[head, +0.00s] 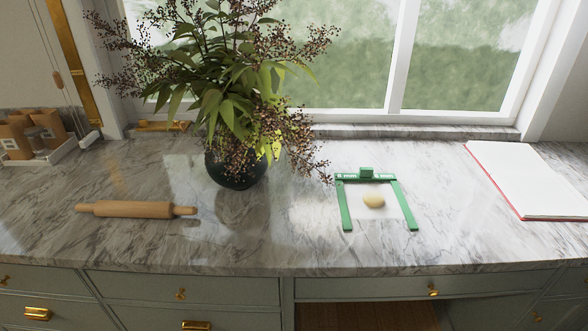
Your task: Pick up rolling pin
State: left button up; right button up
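A wooden rolling pin (135,209) lies on the marble counter (270,243) at the left in the head view. It lies roughly level across the picture, with a handle at each end, and nothing covers it. Neither of my grippers shows in the head view, so I cannot see whether they are open or shut.
A dark vase (236,170) with a large leafy plant stands behind and right of the pin. A green frame (345,205) with an egg-like object (374,201) lies right of centre. An open book (530,180) lies far right. Counter around the pin is clear.

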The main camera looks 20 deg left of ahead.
aim_at(120, 208)
jog(key=j+z, duration=0.15)
jog(key=z, duration=0.2)
jog(key=j+z, duration=0.15)
jog(key=z, duration=0.25)
jog(key=k+j+z, duration=0.2)
jog(key=j, duration=0.3)
jog(key=k+j+z, duration=0.15)
jog(key=j, duration=0.3)
jog(key=k+j+z, duration=0.2)
jog(key=k+j, duration=0.15)
jog(key=k+j+z, duration=0.15)
jog(key=j, duration=0.35)
jog(key=k, duration=0.1)
